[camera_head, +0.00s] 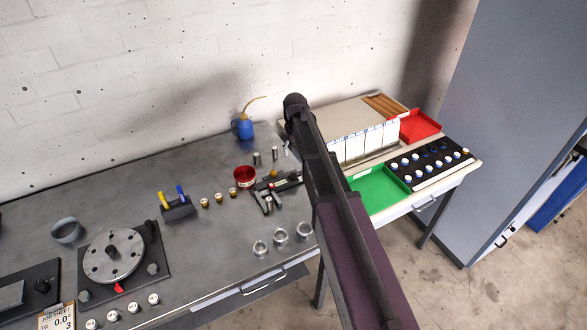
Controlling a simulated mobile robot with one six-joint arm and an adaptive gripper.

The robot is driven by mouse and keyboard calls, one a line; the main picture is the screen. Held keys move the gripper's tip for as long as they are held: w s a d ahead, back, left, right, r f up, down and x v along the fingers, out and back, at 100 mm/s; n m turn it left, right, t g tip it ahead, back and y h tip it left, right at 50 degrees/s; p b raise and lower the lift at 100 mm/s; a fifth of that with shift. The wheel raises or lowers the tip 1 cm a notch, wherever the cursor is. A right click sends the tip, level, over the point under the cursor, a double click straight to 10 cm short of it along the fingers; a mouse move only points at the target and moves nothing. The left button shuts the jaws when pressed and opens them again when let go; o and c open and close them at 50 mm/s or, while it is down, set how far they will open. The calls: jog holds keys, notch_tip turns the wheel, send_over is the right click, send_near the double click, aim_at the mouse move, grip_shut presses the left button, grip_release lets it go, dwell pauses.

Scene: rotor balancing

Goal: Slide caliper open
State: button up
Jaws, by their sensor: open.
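What looks like the caliper (266,200), small and metallic with pale jaws pointing to the front, lies on the grey workbench (215,255) left of my arm. A dark bar or rest (284,181) adjoins it and runs right toward my arm. How far its jaws stand apart is too small to tell. My dark arm rises from the lower right and bends just behind the caliper area. My gripper does not show; the arm's links hide that area, so its distance from the caliper cannot be told.
A red cup (244,176) and small metal cylinders stand close behind the caliper. Metal rings (281,236) lie in front. A holder with yellow and blue handles (178,208) and a rotor disc (114,255) are left. Green (379,188) and red trays (419,126) stand right.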

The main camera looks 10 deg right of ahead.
aim_at(293, 173)
jog(key=shift+w+a+r, duration=0.1)
jog(key=shift+w+r, duration=0.05)
jog(key=shift+w, duration=0.4)
jog(key=shift+w+r, duration=0.15)
jog(key=shift+w, duration=0.4)
jog(key=shift+f, duration=0.1)
notch_tip(293, 173, down, 14)
jog(key=b, duration=1.3)
jog(key=shift+r+b, duration=0.2)
jog(key=shift+b, duration=0.1)
